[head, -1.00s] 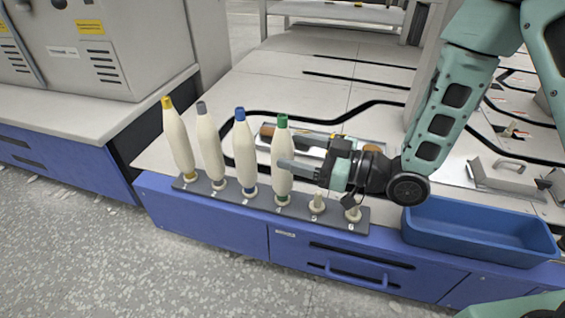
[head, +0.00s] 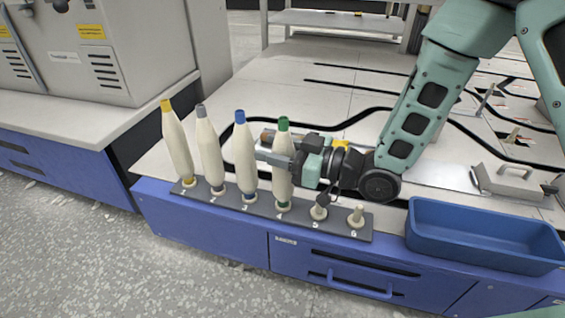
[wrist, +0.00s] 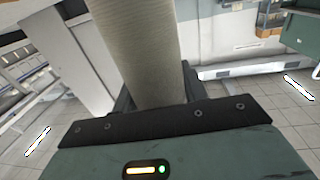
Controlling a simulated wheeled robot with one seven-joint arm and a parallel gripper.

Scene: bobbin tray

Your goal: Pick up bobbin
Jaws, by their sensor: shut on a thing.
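The bobbin with the green top (head: 284,141) stands upright at position 4 of the dark bobbin tray (head: 336,229). My gripper (head: 275,160) reaches in from the right and is shut on this bobbin at about mid-height, with a finger across its front. In the wrist view the pale wound body of the bobbin (wrist: 143,50) rises from between the jaws. Its lower end appears to be still at its peg. The bobbins with a yellow top (head: 176,147), grey top (head: 208,145) and blue top (head: 243,140) stand to its left.
Two bare pegs, 5 (head: 319,209) and 6 (head: 357,214), are on the tray's right. A blue bin (head: 480,240) stands to the right on the bench. Another object partly shows behind the gripper. The blue-topped bobbin is close to my fingertips.

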